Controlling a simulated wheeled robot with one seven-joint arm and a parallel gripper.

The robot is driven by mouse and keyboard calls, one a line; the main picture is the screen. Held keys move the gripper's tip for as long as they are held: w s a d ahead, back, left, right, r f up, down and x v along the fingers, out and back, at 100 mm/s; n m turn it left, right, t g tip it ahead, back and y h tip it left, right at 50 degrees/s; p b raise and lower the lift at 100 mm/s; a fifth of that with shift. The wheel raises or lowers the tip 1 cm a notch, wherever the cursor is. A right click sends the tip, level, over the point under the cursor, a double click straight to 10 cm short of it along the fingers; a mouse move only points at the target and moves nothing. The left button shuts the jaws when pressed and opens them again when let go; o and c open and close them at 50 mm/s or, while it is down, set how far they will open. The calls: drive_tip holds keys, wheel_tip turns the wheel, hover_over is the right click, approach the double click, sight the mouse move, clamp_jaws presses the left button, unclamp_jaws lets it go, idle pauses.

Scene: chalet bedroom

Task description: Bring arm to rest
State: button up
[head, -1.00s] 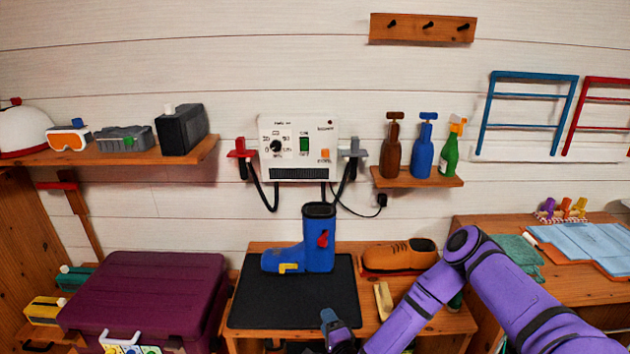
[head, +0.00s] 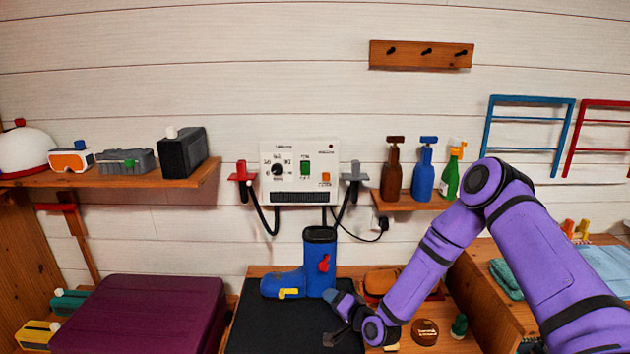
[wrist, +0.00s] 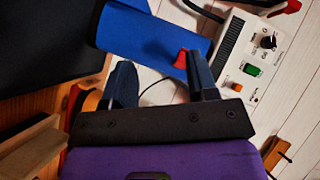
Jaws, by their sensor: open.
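My purple arm comes in from the right in the head view, its elbow raised in front of the bottle shelf. My gripper (head: 333,320) is over the black mat (head: 262,328), just right of and in front of the blue boot (head: 314,270). Its two dark fingers are spread with nothing between them; they also show apart in the wrist view (wrist: 162,80). The boot stands upright on the mat, with a red patch and a yellow tab. In the wrist view the boot (wrist: 150,32) lies beyond the fingers; whether they touch it I cannot tell.
A brown shoe (head: 380,282), partly behind my arm, and a round brown tin (head: 425,331) are on the bench to the right. A maroon case (head: 145,312) stands left. A control box (head: 299,172) with hanging cables is on the wall. A bottle shelf (head: 405,204) is near my elbow.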

drive_tip(key=w+d+r+n+g+h, duration=0.1)
drive_tip(key=d+r+n+h, duration=0.2)
drive_tip(key=r, duration=0.6)
drive_tip(key=d+r+n+g, duration=0.2)
drive_tip(key=d+r, duration=0.3)
drive_tip(key=r, duration=0.3)
drive_tip(key=s+d+r+n+g+h, duration=0.15)
drive_tip(key=s+d+r, duration=0.25)
drive_tip(key=r, duration=0.4)
drive_tip(key=s+d+r+m+t+h, duration=0.1)
drive_tip(key=s+d+r+h, duration=0.25)
drive_tip(key=r, duration=0.45)
drive_tip(key=s+d+r+g+h, duration=0.1)
drive_tip(key=s+d+r, duration=0.2)
drive_tip(key=s+r, duration=0.35)
drive_tip(key=s+d+r+g+h, duration=0.1)
drive_tip(key=s+d+r, duration=0.3)
drive_tip(key=s, duration=0.5)
drive_tip(key=s+d+r+g, duration=0.1)
drive_tip(key=s+d+r, duration=0.1)
drive_tip(key=s, duration=1.4)
drive_tip(key=shift+s+r+y, duration=0.35)
drive_tip(key=shift+r+y, duration=0.05)
drive_tip(key=shift+r, duration=0.2)
drive_tip(key=shift+d+g, duration=0.1)
drive_tip(key=shift+g, duration=0.15)
